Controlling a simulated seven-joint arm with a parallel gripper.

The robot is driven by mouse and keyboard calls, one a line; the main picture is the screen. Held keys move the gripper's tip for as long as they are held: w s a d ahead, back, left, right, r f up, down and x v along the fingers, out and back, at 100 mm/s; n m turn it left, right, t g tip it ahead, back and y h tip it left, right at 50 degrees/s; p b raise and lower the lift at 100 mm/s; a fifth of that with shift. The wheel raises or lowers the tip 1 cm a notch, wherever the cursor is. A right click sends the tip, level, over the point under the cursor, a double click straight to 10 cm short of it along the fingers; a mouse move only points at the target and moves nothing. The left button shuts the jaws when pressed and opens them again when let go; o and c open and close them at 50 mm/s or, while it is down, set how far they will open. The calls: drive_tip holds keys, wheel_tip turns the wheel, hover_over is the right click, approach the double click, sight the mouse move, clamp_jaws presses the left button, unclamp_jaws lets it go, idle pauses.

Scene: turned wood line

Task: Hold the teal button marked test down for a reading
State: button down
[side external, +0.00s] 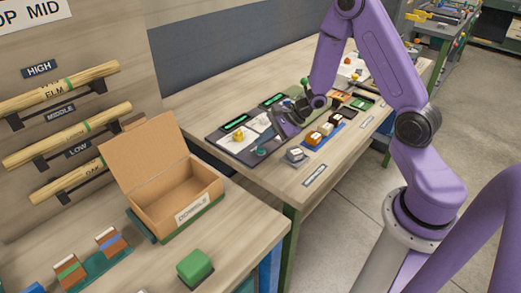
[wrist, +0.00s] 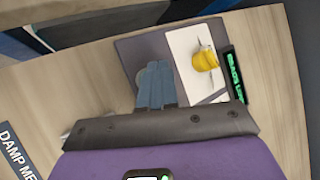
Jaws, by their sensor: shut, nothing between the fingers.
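A dark panel (side external: 245,158) lies on the far bench, with a small teal spot (side external: 261,152) near its front edge that looks like the teal button. The test marking is too small to read. My gripper (side external: 268,148) points down at this part of the panel, its tips close to the teal spot; I cannot tell whether they touch it. In the wrist view my gripper (wrist: 156,68) is shut and empty, its blue-grey fingers together over the dark panel (wrist: 136,47).
Beside my fingers are a white plate with a yellow piece (wrist: 205,61) and a green-lit display (wrist: 235,73). An open cardboard box (side external: 180,190) sits on the near bench.

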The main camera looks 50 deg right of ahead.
sight(264, 150)
drive_tip(key=shift+f, duration=0.8)
idle(2.6)
drive_tip(key=shift+r, duration=0.1)
idle(0.3)
drive_tip(key=shift+r, duration=0.7)
drive_tip(key=shift+r, duration=2.5)
